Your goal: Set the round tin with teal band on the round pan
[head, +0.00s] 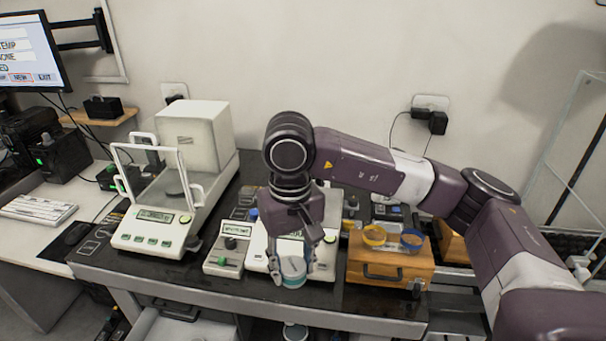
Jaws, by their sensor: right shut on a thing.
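The round tin with teal band (292,281) is between the fingers of my right gripper (293,270), which points down and is shut on it. The tin is upright, at the front edge of a white bench scale (258,256). I cannot tell whether it touches anything below. My gripper and wrist cover most of that scale, so its pan is hidden. A second balance (154,232) with an open-looking clear shield stands to the left; a small round pan (174,190) seems to show inside. My left gripper is not in view.
A small grey device (227,255) stands left of the gripper. A monitor (30,50) and keyboard (38,208) are at the far left.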

